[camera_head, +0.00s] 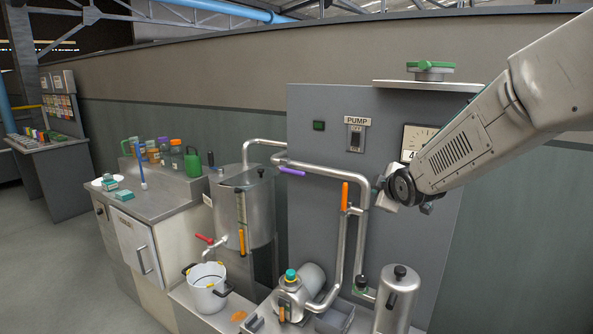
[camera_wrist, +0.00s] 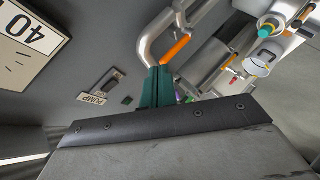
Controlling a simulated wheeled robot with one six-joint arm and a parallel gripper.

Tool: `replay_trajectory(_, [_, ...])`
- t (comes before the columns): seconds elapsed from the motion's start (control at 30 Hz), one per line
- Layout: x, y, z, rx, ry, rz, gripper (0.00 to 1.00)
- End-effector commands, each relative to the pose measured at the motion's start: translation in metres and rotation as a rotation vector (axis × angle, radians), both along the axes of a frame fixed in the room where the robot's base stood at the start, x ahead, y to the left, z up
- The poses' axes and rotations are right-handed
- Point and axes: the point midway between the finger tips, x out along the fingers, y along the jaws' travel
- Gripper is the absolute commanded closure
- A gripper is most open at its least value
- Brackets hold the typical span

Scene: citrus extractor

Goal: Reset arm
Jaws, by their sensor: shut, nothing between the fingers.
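My arm (camera_head: 490,135) reaches in from the upper right in the head view, its end in front of the grey pump panel (camera_head: 305,105). My gripper (camera_wrist: 157,72) shows in the wrist view as dark green fingers. They are shut together and hold nothing. In the head view the fingers are too small or hidden to make out. An orange handle (camera_head: 345,196) on the steel pipe is upright just left of my arm's end. It also shows in the wrist view (camera_wrist: 175,48), beyond the fingertips. I cannot tell how far apart they are.
A steel tank (camera_head: 260,210), a white pot (camera_head: 207,290) and a pump (camera_head: 295,295) stand below left. A purple handle (camera_head: 292,171) sits on the upper pipe. A gauge (camera_head: 416,138) and a shelf (camera_head: 430,86) are close to my arm. The floor at left is clear.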

Motion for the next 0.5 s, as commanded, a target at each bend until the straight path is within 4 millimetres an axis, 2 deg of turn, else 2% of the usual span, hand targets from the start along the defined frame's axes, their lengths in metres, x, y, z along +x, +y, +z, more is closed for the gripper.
replay_trajectory(0.1, [-0.063,-0.012,-0.022,0.168,0.250,-0.185,1.00])
replay_trajectory(0.17, [-0.100,-0.016,-0.030,0.249,0.370,-0.290,1.00])
replay_trajectory(0.2, [-0.127,-0.018,-0.033,0.299,0.447,-0.367,1.00])
replay_trajectory(0.27, [-0.170,-0.020,-0.036,0.367,0.554,-0.483,1.00])
replay_trajectory(0.3, [-0.200,-0.021,-0.036,0.409,0.622,-0.563,1.00])
replay_trajectory(0.37, [-0.245,-0.021,-0.035,0.461,0.715,-0.680,1.00])
replay_trajectory(0.4, [-0.274,-0.020,-0.034,0.491,0.770,-0.752,1.00])
replay_trajectory(0.5, [-0.341,-0.017,-0.029,0.547,0.880,-0.912,1.00])
